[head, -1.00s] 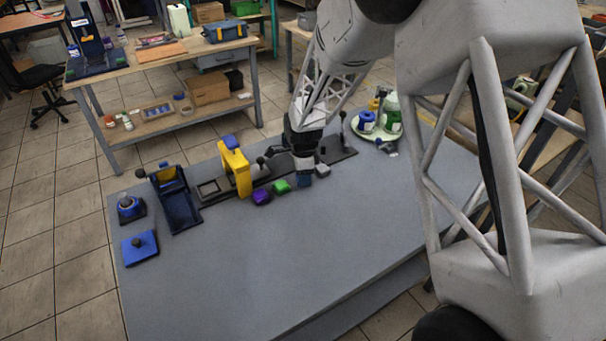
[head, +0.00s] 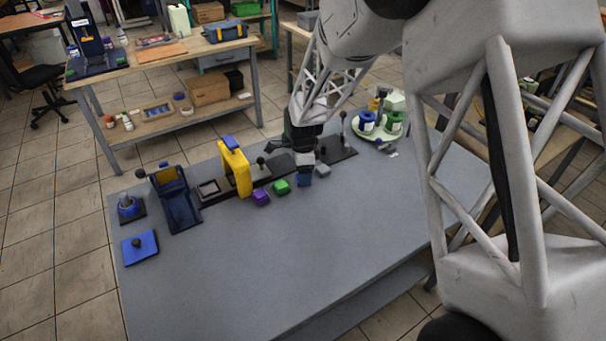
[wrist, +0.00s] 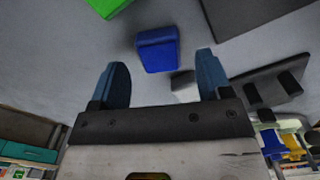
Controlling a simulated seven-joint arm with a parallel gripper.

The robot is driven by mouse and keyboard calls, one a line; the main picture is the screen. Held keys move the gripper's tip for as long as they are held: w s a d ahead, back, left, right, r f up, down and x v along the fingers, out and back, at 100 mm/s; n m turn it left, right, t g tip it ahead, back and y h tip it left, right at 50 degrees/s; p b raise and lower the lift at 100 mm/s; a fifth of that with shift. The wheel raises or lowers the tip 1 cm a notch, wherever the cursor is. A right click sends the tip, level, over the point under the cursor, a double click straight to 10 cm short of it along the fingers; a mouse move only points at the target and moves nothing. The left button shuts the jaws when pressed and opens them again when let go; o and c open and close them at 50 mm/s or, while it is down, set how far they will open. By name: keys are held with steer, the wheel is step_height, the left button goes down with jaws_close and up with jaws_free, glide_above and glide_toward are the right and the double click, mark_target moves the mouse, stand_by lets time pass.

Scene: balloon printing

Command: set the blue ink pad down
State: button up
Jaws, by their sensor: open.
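The blue ink pad (head: 305,181), a small dark blue block, rests on the grey table, below my gripper in the head view. In the wrist view the blue ink pad (wrist: 158,52) lies ahead of the two blue fingers, between their lines and apart from both. My gripper (wrist: 163,82) is open and empty. In the head view my gripper (head: 304,163) is just above the pad, its fingers hard to make out.
A green block (head: 282,187) and a purple block (head: 261,198) stand to the pad's left, a grey block (head: 322,171) to its right. A yellow frame (head: 240,172) and dark fixtures stand behind. A round tray (head: 366,138) holds bottles. The table's front (head: 290,255) is clear.

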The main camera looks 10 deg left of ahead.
step_height(320, 180, up, 10)
steer(key=shift+r, duration=0.15)
stand_by(0.3)
steer(key=shift+d, duration=0.1)
stand_by(0.8)
steer(key=s+d+r+n, duration=0.2)
steer(key=s+d+r, duration=0.3)
steer(key=d, duration=0.3)
steer(key=s+d+r+n+t, duration=0.1)
steer(key=s+d+r+n, duration=0.2)
steer(key=s+d+r, duration=0.35)
steer(key=s+d+r+n, duration=0.2)
steer(key=s+d+r, duration=0.2)
steer(key=d, duration=0.5)
steer(key=s+d+n, duration=0.3)
steer(key=s+d, duration=0.3)
steer(key=s, duration=0.5)
steer(key=s+d+n+t, duration=0.1)
steer(key=s+d+n, duration=0.2)
steer(key=s+d, duration=0.4)
steer(key=s, duration=0.4)
steer(key=shift+r+t, duration=0.3)
